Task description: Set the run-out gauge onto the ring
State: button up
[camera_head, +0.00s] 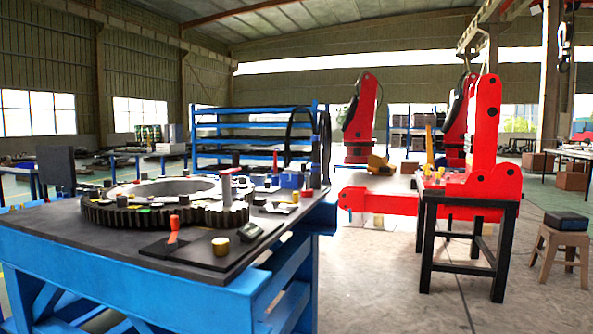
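The large dark toothed ring (125,217) lies flat on the dark top of a blue workbench (110,258), at the left. Several small coloured parts sit on its upper face. A grey post with a red top (227,190) stands at the ring's right side. A small dark device with a pale face (252,231) lies near the bench's right edge, apart from the ring. I cannot tell for sure which of these is the run-out gauge. My gripper is not in view.
On the bench front are a red-handled tool (174,226) on a dark plate and a brass cylinder (220,246). Blue shelving (250,125) stands behind. Red crane stands (484,130), a black-legged table (465,203) and a wooden stool (563,240) are right. Floor between is clear.

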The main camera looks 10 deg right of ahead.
aim_at(302, 170)
jog(key=l+u, duration=0.15)
jog(key=l, duration=0.25)
jog(key=i+l, duration=0.5)
jog(key=i, duration=0.2)
jog(key=i+l+u, duration=0.15)
jog(key=i+l, duration=0.4)
jog(key=i, duration=0.2)
